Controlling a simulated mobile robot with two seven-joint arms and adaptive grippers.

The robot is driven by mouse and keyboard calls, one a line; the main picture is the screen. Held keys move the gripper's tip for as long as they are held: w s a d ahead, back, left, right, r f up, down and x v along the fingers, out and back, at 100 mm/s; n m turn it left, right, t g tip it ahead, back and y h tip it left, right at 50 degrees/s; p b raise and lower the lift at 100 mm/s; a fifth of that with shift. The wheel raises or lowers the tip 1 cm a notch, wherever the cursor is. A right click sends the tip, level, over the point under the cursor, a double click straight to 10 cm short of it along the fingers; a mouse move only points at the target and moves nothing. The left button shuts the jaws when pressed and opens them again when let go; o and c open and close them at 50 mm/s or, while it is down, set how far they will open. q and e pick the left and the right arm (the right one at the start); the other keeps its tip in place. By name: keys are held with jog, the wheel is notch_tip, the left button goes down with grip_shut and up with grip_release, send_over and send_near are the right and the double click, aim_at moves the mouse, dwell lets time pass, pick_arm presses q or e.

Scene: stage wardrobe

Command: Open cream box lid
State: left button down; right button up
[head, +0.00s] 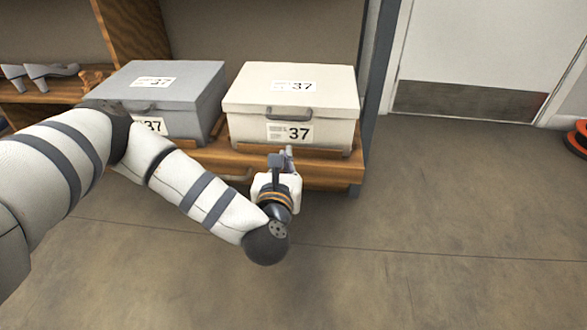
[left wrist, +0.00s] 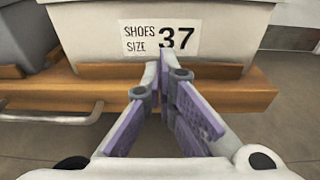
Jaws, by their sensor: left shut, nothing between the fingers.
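The cream box (head: 243,128) stands on the wooden shelf, with its lid (head: 246,90) closed. The lid has a grey handle (head: 290,113) at its front edge and a "37" label on top. In the left wrist view the front of the cream box (left wrist: 95,38) shows its "SHOES SIZE 37" label (left wrist: 160,38). My left gripper (head: 287,152) is shut and empty, low in front of the box and below the handle. Its purple-padded fingers (left wrist: 164,62) meet just below the label in the left wrist view; whether they touch the box cannot be told. My right gripper is not in view.
A grey box (head: 190,85), also marked 37, stands to the left on the same wooden shelf (head: 330,172). A drawer handle (left wrist: 50,118) juts out below. Silver shoes (head: 40,72) are at the far left. Open floor lies to the right, before a white door (head: 480,45).

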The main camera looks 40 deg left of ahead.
pick_arm(q)
jog(key=b+x, duration=0.1)
jog(key=x, duration=0.4)
jog(key=shift+w+a, duration=0.1)
jog(key=shift+w, duration=0.1)
jog(key=r, duration=0.3)
jog(key=shift+s+d, duration=0.25)
jog(key=shift+s, duration=0.05)
jog(key=shift+s+r, duration=0.1)
jog(key=shift+r, duration=0.35)
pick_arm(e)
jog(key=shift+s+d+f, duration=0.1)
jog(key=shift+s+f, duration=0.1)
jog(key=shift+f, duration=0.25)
pick_arm(q)
jog(key=shift+d, duration=0.1)
